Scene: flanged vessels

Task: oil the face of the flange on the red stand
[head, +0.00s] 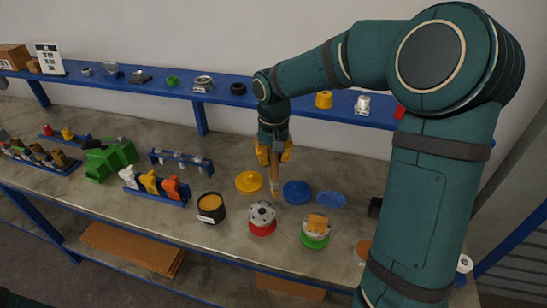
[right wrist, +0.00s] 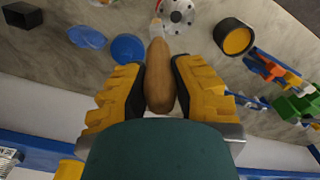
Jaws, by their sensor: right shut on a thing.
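The flange on the red stand (head: 262,213) is a grey metal disc with holes and a dark centre, lying face up on the table. It also shows at the top of the right wrist view (right wrist: 176,13). My right gripper (head: 273,153) is shut on the wooden handle of a brush (head: 275,172), which points down. In the right wrist view the brown handle (right wrist: 160,80) sits between the yellow fingers. The brush's pale end is above and behind the flange, apparently apart from it. A black pot (head: 211,207) with amber contents stands left of the flange. My left gripper is out of view.
A second flange on a green stand (head: 315,238), with an orange block (head: 318,223) on top, stands to the right. A yellow disc (head: 249,182) and blue disc (head: 297,192) lie behind. A blue shelf (head: 180,87) runs behind.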

